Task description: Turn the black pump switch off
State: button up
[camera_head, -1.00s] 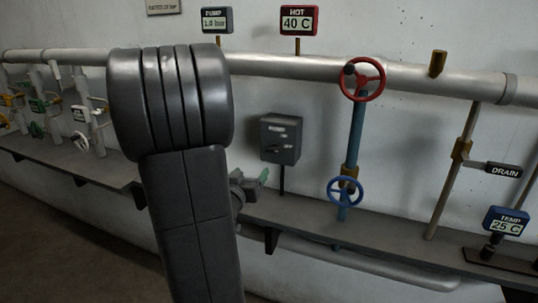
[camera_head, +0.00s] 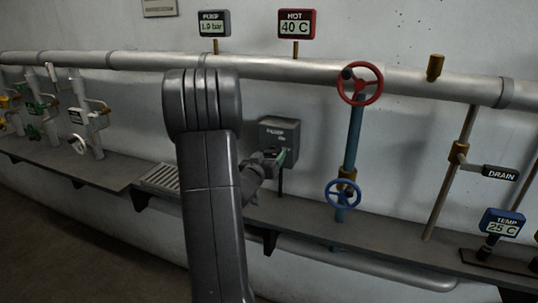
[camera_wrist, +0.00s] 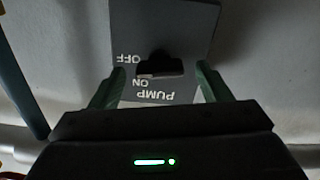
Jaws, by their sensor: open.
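The grey pump switch box (camera_head: 279,128) stands on a post at the back of the ledge, left of the blue pipe. In the wrist view its face (camera_wrist: 195,88) appears upside down, with PUMP, ON and OFF lettering. The black switch (camera_wrist: 160,66) is a dark bar across the face, near the OFF and ON marks. My gripper (camera_head: 281,157) is in front of the box's lower part. In the wrist view my gripper's (camera_wrist: 160,70) green fingers are open, one on each side of the switch. Contact with it cannot be told.
A red valve wheel (camera_head: 360,84) and a blue valve wheel (camera_head: 343,194) are on the pipe right of the box. A horizontal pipe (camera_head: 330,72) runs above. The PUMP display (camera_head: 214,24) and HOT display (camera_head: 297,24) stand on top. Several smaller valves are at left.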

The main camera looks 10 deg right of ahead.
jog(key=shift+w+d, duration=0.2)
jog(key=shift+w, duration=0.05)
jog(key=c, duration=1)
jog(key=shift+m+b, duration=1.2)
jog(key=shift+b, duration=0.35)
jog(key=o, duration=1)
